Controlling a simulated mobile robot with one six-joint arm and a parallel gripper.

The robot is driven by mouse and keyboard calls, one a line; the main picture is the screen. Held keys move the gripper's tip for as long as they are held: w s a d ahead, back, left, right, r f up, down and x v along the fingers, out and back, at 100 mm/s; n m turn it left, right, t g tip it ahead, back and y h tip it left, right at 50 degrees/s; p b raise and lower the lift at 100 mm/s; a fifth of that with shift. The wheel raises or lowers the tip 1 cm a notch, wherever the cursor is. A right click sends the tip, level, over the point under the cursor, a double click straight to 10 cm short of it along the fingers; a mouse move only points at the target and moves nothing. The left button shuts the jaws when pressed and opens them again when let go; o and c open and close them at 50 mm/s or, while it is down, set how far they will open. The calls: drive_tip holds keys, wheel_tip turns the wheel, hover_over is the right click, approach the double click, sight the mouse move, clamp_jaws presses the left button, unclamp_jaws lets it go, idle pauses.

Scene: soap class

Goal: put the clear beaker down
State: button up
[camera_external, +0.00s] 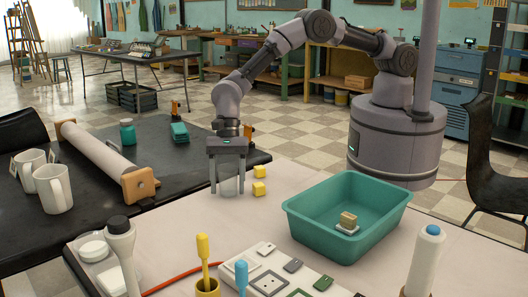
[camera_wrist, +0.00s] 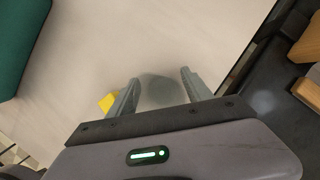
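The clear beaker (camera_external: 229,184) is upright between the fingers of my gripper (camera_external: 228,188), which points straight down near the far left edge of the light table. In the wrist view the see-through beaker (camera_wrist: 161,90) fills most of the space between the two fingers of my gripper (camera_wrist: 160,78). The fingers appear to be against its sides. The beaker's base is at or very near the table top; I cannot tell whether it touches. My gripper hides its upper part in the outside view.
Two yellow cubes (camera_external: 259,180) lie just right of the beaker. A teal bin (camera_external: 300,222) with a small block inside stands further right. A dark table (camera_external: 185,185) with a roller (camera_external: 95,150) and white mugs (camera_external: 52,188) is at the left.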

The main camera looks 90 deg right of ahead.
drive_tip(key=shift+o, duration=0.6)
drive_tip(key=shift+r, duration=0.1)
drive_tip(key=s+d+r+n+t+p, duration=0.15)
drive_tip(key=d+r, duration=0.35)
drive_tip(key=r, duration=0.6)
drive_tip(key=w+d+r+n+g+p, duration=0.1)
drive_tip(key=d+r+p, duration=0.25)
drive_tip(key=r, duration=0.65)
drive_tip(key=s+d+r+n+t, duration=0.1)
drive_tip(key=s+d+r+n, duration=0.1)
drive_tip(key=s+d+r, duration=0.4)
drive_tip(key=s+d+r+n+t, duration=0.1)
drive_tip(key=s+d+r+n, duration=0.2)
drive_tip(key=r, duration=0.4)
drive_tip(key=s+d+r+n+t, duration=0.1)
drive_tip(key=s+d+n, duration=0.1)
drive_tip(key=s+d, duration=0.2)
drive_tip(key=s+d+r+n+t+h, duration=0.1)
drive_tip(key=s+d, duration=0.3)
drive_tip(key=s, duration=0.6)
drive_tip(key=s+d+r+n+t+h, duration=0.1)
drive_tip(key=s+d+n, duration=0.2)
drive_tip(key=s, duration=0.5)
drive_tip(key=shift+d+b, duration=0.4)
drive_tip(key=shift+s+f, duration=0.1)
